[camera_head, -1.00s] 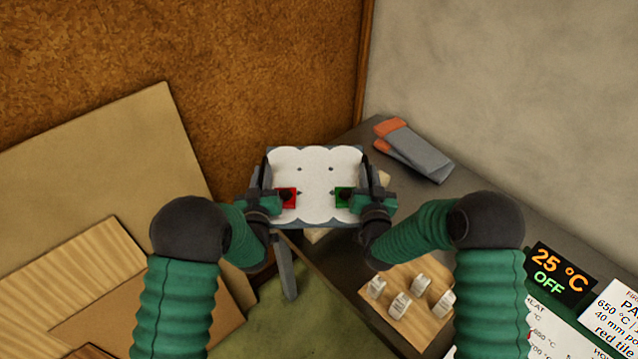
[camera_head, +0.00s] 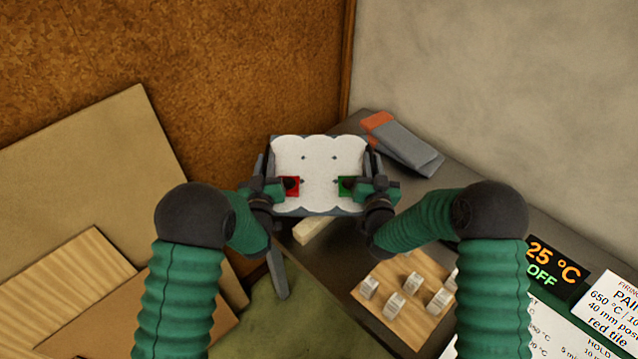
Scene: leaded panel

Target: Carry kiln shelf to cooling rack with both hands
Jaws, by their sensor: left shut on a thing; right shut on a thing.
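The kiln shelf (camera_head: 318,163) is a white, scallop-edged slab with a dark blue-grey rim, held between my two grippers. A red tile (camera_head: 290,187) lies at its near left and a green tile (camera_head: 346,187) at its near right. My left gripper (camera_head: 268,190) is shut on the shelf's left side. My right gripper (camera_head: 372,190) is shut on its right side. The shelf looks about level above the dark bench. A pale bar (camera_head: 314,229) shows below its near edge; I cannot tell whether this belongs to the cooling rack.
A grey and orange folded item (camera_head: 402,145) lies right of the shelf. A wooden board (camera_head: 396,296) with several small white blocks sits on the dark bench (camera_head: 318,262). A display (camera_head: 548,270) reads 25 °C OFF. Boards (camera_head: 75,185) lean at left above green cloth (camera_head: 262,325).

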